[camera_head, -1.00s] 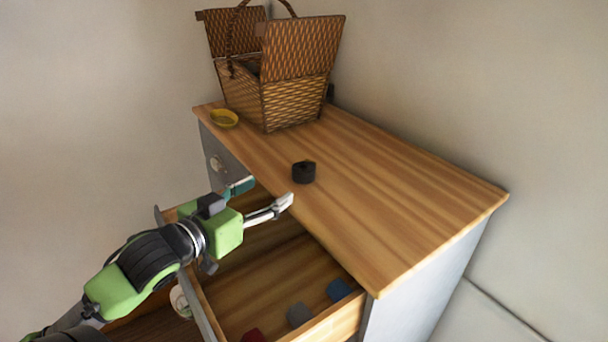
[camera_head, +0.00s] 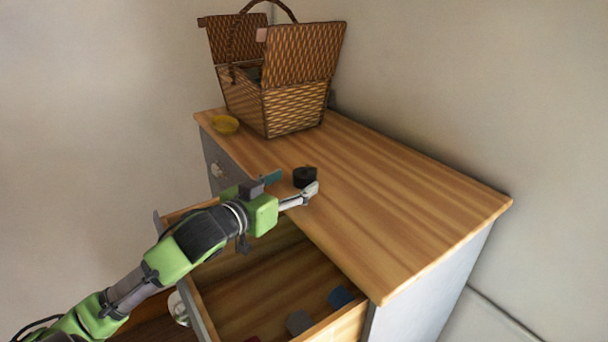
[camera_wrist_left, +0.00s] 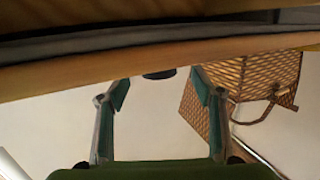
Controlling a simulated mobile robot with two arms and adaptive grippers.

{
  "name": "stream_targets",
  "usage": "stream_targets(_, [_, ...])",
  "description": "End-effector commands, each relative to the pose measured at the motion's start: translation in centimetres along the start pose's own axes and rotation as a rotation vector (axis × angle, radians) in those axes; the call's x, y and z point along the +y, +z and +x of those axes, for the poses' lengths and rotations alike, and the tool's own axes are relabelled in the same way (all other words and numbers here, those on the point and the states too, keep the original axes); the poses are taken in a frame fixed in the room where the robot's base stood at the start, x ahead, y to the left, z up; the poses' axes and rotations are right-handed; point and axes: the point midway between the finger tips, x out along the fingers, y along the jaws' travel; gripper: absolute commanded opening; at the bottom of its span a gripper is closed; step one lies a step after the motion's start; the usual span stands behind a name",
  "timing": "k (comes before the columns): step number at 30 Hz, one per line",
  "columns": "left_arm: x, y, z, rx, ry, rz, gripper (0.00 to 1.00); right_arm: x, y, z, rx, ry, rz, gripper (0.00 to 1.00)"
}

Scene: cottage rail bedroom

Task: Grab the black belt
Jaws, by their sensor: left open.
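The black belt (camera_head: 305,176), a small dark coil, lies on the wooden top of the dresser (camera_head: 390,220) near its front edge. My left gripper (camera_head: 292,183) is open and empty, its fingers reaching over that edge right beside the belt. One finger is just in front of the belt and the other to its left. In the left wrist view, a dark piece that looks like the belt (camera_wrist_left: 160,74) shows between and beyond the open fingers (camera_wrist_left: 159,88), partly hidden by the wooden edge. My right gripper is out of view.
An open drawer (camera_head: 205,312) below my left arm holds small blue (camera_head: 340,297) and grey items. The right of the top is clear.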

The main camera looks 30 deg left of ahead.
Motion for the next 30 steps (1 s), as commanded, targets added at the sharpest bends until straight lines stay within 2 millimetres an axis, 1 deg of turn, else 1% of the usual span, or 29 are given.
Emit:
stream_targets(1, [0.0, -0.5, 0.7, 0.002, -0.001, -0.003, 0.6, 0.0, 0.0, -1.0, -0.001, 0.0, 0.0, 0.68])
stream_targets(3, [0.0, -0.3, 1.6, 0.001, -0.001, -0.003, 0.6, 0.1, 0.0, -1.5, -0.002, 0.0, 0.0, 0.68])
stream_targets(7, [0.0, -0.2, 3.1, 0.002, -0.001, -0.002, 0.6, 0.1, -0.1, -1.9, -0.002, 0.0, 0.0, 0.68])
stream_targets(11, [0.1, 0.1, 3.7, 0.001, 0.001, -0.001, 0.6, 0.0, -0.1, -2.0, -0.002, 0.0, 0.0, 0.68])
stream_targets(17, [0.1, 0.2, 3.7, 0.001, 0.001, 0.0, 0.6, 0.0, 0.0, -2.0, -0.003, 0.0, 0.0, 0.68])
stream_targets(20, [0.1, 0.2, 3.7, 0.001, 0.001, 0.0, 0.37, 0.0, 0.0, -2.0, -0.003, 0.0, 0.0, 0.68])
stream_targets(21, [0.1, 0.2, 3.7, 0.001, 0.001, 0.0, 0.27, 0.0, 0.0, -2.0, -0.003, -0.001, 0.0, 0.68])
stream_targets(22, [0.1, 0.2, 3.7, 0.001, 0.001, 0.0, 0.19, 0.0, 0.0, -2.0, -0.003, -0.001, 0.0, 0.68])
stream_targets(23, [0.1, 0.2, 3.7, 0.001, 0.001, 0.0, 0.16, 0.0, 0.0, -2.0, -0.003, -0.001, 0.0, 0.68])
stream_targets(25, [0.1, 0.1, 3.7, 0.002, 0.001, 0.0, 0.16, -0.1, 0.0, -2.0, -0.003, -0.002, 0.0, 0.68])
stream_targets(26, [0.1, 0.1, 3.7, 0.002, 0.001, 0.0, 0.12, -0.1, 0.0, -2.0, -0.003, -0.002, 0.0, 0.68])
stream_targets(30, [0.1, 0.1, 3.6, 0.002, 0.001, 0.0, 0.12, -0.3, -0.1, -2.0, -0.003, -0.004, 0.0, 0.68])
